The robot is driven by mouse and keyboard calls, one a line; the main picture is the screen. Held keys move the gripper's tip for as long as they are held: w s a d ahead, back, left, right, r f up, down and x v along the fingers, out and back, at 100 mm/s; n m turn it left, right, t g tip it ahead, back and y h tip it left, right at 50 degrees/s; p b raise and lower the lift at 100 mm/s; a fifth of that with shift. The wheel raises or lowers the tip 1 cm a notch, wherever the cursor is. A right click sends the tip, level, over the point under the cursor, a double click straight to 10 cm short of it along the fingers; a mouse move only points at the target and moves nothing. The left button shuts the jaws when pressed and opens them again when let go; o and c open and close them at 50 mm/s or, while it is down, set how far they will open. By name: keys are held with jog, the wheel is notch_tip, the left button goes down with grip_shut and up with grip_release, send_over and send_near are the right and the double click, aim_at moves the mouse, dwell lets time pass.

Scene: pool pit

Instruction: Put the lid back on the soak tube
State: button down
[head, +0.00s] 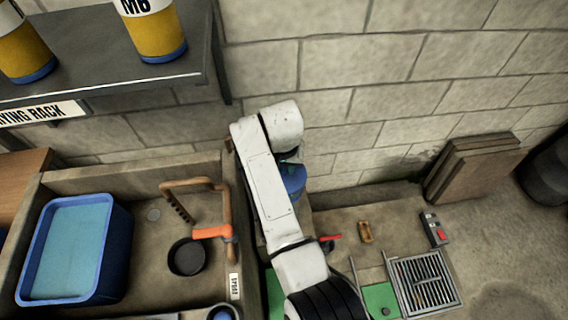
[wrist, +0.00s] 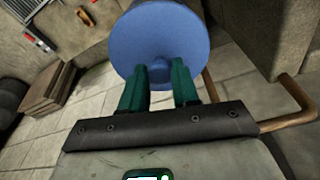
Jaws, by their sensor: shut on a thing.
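In the wrist view, my gripper (wrist: 160,74) has its green fingers closed on the small middle knob of a round blue lid (wrist: 160,35). The lid's broad face is toward the camera and hides most of what lies beyond it. A blue piece (head: 292,179) shows beside my white arm in the head view, partly covered by the arm; I cannot tell whether it is the lid or the soak tube. My gripper's fingers are hidden behind the arm there. I cannot clearly make out the soak tube, nor whether the lid touches it.
A stone basin at left holds a blue tub (head: 122,250) and a copper pipe (head: 203,184) with a red-orange handle (head: 211,232). A shelf (head: 100,75) with yellow containers (head: 155,35) hangs above. Stacked boards (head: 470,168) lean on the wall near a floor grate (head: 425,281).

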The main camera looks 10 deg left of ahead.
dwell(0.9)
jog(key=shift+c, duration=1.4)
grip_release()
jog(key=shift+p, duration=0.3)
jog(key=shift+r+p, duration=3.4)
jog(key=shift+r, duration=0.1)
grip_shut()
